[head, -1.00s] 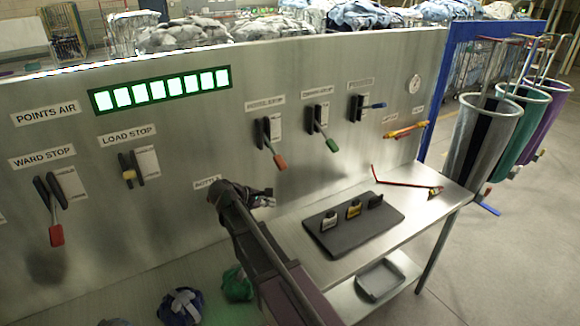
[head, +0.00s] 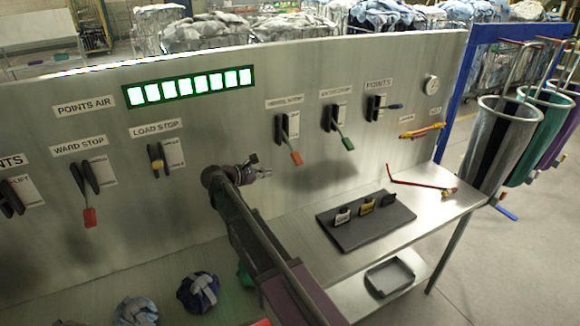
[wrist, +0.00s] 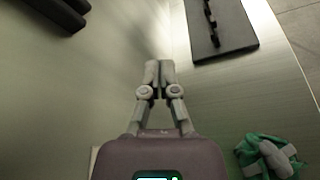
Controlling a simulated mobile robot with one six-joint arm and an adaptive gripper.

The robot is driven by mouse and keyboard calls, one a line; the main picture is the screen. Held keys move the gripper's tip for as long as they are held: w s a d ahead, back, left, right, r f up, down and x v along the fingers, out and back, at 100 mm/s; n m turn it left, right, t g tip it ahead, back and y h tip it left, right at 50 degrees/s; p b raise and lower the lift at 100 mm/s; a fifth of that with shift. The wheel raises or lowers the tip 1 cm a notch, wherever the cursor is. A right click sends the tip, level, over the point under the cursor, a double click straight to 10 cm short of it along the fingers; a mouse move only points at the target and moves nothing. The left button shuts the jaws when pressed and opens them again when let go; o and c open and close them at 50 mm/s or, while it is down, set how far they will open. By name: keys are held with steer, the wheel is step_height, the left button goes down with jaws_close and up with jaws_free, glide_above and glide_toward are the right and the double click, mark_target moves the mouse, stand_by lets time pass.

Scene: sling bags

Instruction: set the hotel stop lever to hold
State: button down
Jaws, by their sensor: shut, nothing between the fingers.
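The lever with an orange grip (head: 296,157) is on the upright metal panel, under a blurred label (head: 285,103) that seems to read HOTEL STOP. Its dark pivot is at the top and its orange end hangs down and slightly right. My gripper (head: 265,173) is shut and empty, to the left of and a little below the orange grip in the head view, apart from it. In the wrist view my gripper's (wrist: 158,66) fingertips are together. Nothing touches them.
A green-gripped lever (head: 347,143) and a blue-gripped lever (head: 396,106) are to the right. A red-gripped lever (head: 90,217) and yellow lever (head: 156,168) are to the left. A dark mat (head: 345,234) holds tags on the bench. Bags (head: 198,292) lie below.

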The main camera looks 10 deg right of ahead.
mark_target(294, 161)
steer(key=b+x, duration=0.3)
steer(key=x, duration=0.7)
steer(key=r+p, duration=0.1)
steer(key=s+r+p, duration=0.1)
steer(key=r+p, duration=0.1)
steer(key=shift+s+d+r+p, duration=0.25)
steer(key=shift+d+p, duration=0.05)
steer(key=shift+p, duration=0.1)
steer(key=shift+d, duration=0.2)
steer(key=shift+s+r, duration=0.1)
steer(key=shift+r, duration=0.1)
